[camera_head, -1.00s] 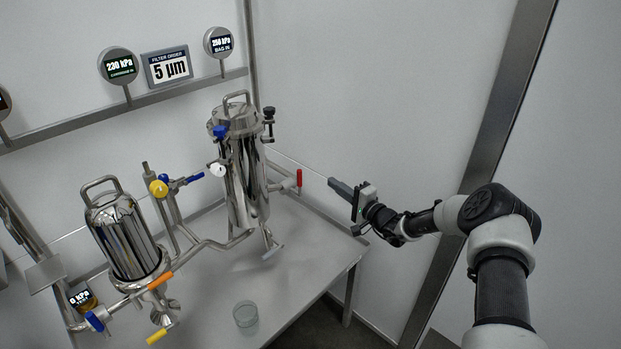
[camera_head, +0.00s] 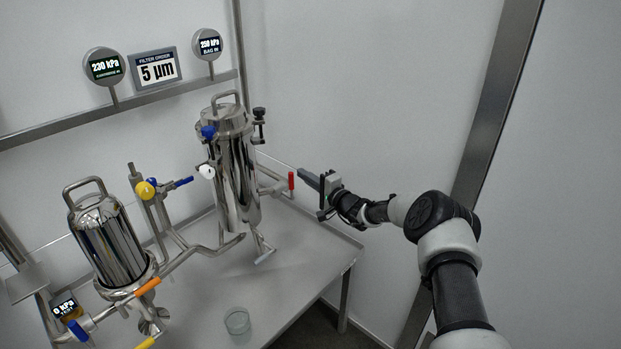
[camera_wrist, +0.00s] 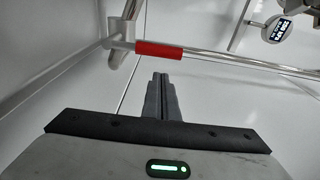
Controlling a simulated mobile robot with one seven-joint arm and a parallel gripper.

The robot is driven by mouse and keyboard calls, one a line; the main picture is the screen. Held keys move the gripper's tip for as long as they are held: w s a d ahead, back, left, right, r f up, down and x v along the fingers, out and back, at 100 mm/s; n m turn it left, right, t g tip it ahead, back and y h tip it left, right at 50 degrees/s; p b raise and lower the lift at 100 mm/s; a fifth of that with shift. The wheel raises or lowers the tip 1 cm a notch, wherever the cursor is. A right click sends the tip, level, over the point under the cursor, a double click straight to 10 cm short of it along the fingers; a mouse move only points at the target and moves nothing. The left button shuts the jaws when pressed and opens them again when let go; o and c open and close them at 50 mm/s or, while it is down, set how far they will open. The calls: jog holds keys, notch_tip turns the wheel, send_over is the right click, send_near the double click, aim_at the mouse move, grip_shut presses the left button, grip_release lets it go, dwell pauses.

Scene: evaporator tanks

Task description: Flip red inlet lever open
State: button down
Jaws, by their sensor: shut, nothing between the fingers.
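The red inlet lever (camera_head: 291,181) stands roughly upright at the end of a short pipe on the right side of the taller steel housing (camera_head: 237,175). In the wrist view the red lever grip (camera_wrist: 158,50) lies across the picture, just beyond the fingertips. My gripper (camera_head: 302,173) is shut and empty, its fingers pointing left at the lever from the right. In the wrist view my gripper (camera_wrist: 160,76) shows both fingers pressed together, with a small gap seeming to remain between tips and lever. Contact cannot be confirmed.
A shorter steel housing (camera_head: 108,245) with an orange lever (camera_head: 147,286) stands at left. A yellow knob (camera_head: 145,190) and blue handles sit between the housings. A clear cup (camera_head: 237,320) stands on the steel table (camera_head: 290,275). The wall lies behind; the table's right part is bare.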

jog(key=shift+s+a, duration=0.3)
jog(key=shift+s, duration=0.25)
jog(key=shift+s+a, duration=0.25)
jog(key=shift+s, duration=0.3)
jog(key=shift+s, duration=0.2)
